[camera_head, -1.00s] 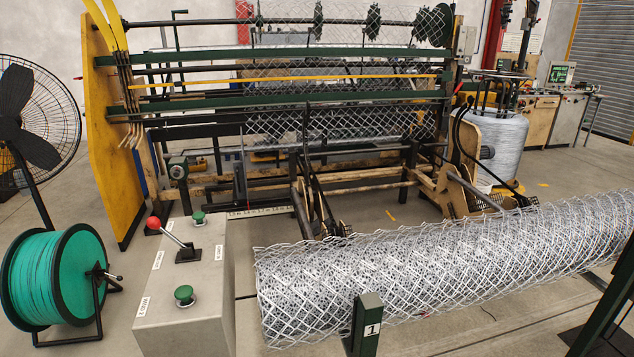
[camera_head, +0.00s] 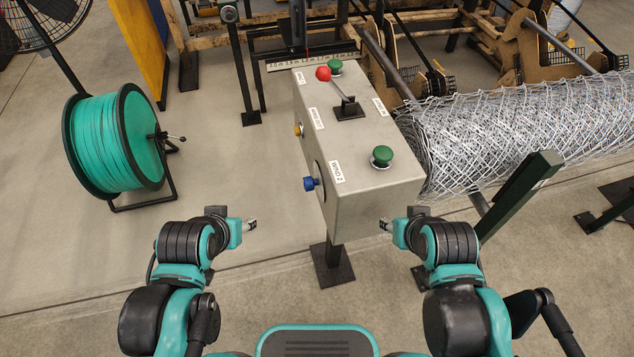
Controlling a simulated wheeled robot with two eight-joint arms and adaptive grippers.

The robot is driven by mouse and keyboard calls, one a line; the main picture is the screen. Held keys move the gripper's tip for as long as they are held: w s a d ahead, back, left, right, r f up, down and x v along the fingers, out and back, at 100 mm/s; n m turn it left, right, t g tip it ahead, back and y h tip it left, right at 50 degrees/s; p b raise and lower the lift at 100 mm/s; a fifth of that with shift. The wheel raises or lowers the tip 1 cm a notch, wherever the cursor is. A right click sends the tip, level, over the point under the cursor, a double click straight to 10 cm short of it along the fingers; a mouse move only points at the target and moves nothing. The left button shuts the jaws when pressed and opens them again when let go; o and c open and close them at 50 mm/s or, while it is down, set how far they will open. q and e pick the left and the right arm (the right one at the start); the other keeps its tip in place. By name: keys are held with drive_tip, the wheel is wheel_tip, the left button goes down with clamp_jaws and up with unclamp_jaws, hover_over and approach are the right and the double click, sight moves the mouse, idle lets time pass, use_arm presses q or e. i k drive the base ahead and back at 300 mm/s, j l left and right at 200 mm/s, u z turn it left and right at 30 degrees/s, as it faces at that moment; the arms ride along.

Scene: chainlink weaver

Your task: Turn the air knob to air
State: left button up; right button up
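A grey control box (camera_head: 350,150) stands on a post in the middle. On its left side face are a blue knob (camera_head: 311,183) and a smaller yellow knob (camera_head: 299,129). I cannot tell from the small labels which one is the air knob, or how it is turned. My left gripper (camera_head: 251,225) is left of and below the blue knob, apart from the box. My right gripper (camera_head: 384,226) is just below the box's right front part. Both look empty, but their fingers are too small to tell open from shut.
The box top carries a red-balled lever (camera_head: 345,98) and green buttons, one near the front (camera_head: 382,156). A green wire spool (camera_head: 115,140) stands at the left. A mesh roll (camera_head: 500,130) and a dark green post (camera_head: 520,195) are at the right. Floor left of the box is clear.

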sight(309, 184)
drive_tip(key=k+j+u, duration=0.2)
drive_tip(key=u, duration=0.3)
drive_tip(key=k+j+u, duration=0.25)
drive_tip(key=u, duration=0.2)
